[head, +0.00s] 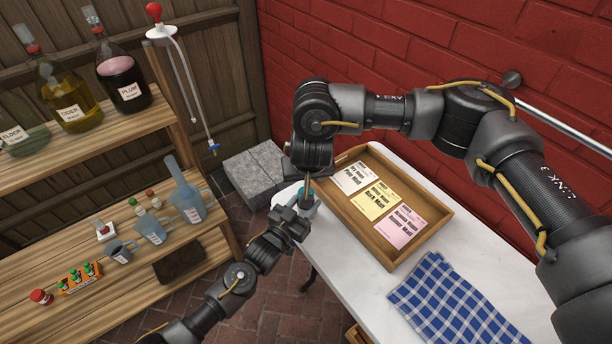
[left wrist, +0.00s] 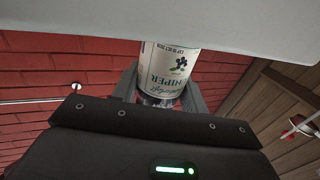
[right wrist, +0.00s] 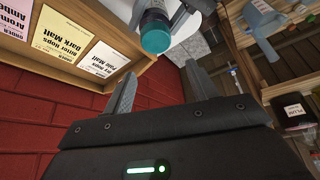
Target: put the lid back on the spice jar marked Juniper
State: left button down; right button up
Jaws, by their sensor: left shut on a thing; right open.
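In the head view the grippers hide most of the jar.
A wooden tray (head: 392,258) with several seed-packet-like cards lies on the white table (head: 345,272), beside a blue checked cloth (head: 445,300). Wooden shelves (head: 120,262) at the left hold bottles, jugs and small jars. Grey blocks (head: 258,170) stand behind the table's end.

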jog(key=shift+w+d+r+t+h, duration=0.1)
jog(key=shift+w+r+t+h, duration=0.2)
jog(key=shift+w+r, duration=0.75)
jog(key=n, duration=0.6)
jog(key=shift+w+d+r+n, duration=0.1)
jog(key=shift+w+n, duration=0.3)
jog(key=m+g, duration=0.1)
jog(key=m, duration=1)
jog(key=m+g, duration=0.1)
jog(key=m, duration=1)
jog(key=m+g, duration=0.2)
jog(key=m, duration=1)
jog(key=shift+s+d+h, duration=0.15)
jog(key=shift+s+h, duration=0.1)
jog(key=shift+h, duration=0.05)
jog(key=n, duration=0.6)
jog(key=shift+s+a+n+g, duration=0.2)
jog(key=shift+s+n+g, duration=0.15)
jog(key=shift+n+g, duration=0.05)
jog(key=n, duration=0.4)
jog(key=shift+s+a, duration=0.15)
jog(key=shift+s, duration=0.15)
jog(key=n, duration=0.3)
jog(key=shift+s+n+g, duration=0.15)
jog(key=shift+n+g, duration=0.15)
jog(key=shift+n, duration=0.1)
